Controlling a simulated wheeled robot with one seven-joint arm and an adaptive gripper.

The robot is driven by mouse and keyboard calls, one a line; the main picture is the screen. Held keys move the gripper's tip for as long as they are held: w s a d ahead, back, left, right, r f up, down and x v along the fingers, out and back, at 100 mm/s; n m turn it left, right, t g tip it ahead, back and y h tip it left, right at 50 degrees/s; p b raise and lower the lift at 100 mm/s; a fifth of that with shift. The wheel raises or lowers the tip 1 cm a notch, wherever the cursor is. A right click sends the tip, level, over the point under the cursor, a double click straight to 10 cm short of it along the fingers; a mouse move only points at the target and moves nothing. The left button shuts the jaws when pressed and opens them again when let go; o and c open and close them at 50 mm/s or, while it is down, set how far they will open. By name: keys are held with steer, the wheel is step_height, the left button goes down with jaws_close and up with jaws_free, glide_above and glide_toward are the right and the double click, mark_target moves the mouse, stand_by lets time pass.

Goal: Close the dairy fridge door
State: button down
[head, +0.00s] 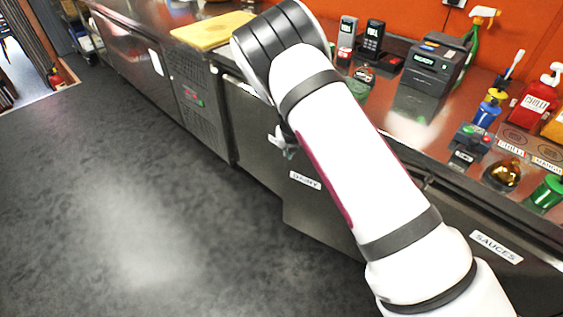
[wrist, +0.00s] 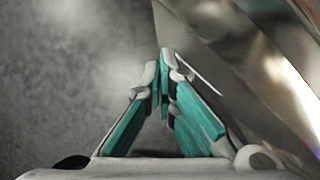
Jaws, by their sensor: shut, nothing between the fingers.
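The dairy fridge door (head: 302,207) is a grey metal panel under the counter, with a white label that appears to read "DAIRY". Its left edge stands out a little from the neighbouring front, so it looks ajar. My arm hides much of its right part. My gripper (head: 282,142) is near the door's upper left, partly hidden by my arm. In the wrist view my gripper (wrist: 164,65) is shut and empty, its teal-padded fingers meeting at the tips. A shiny metal panel (wrist: 215,50) lies close on their right; I cannot tell whether they touch it.
A drawer front labelled "SAUCES" (head: 497,247) is at right. The counter holds a cutting board (head: 212,30), a dark printer-like machine (head: 436,62), a red bottle (head: 535,100) and other small items. The dark floor (head: 120,190) at left is clear.

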steer(key=shift+w+d+b, duration=0.3)
steer(key=shift+w+d, duration=0.15)
steer(key=shift+w, duration=0.35)
steer(key=shift+w+d+b, duration=0.25)
steer(key=shift+w+d, duration=0.25)
steer(key=shift+w, duration=0.25)
steer(key=shift+w+d+b, duration=0.3)
steer(key=shift+w+d, duration=0.15)
steer(key=shift+w, duration=0.35)
steer(key=shift+s, duration=0.15)
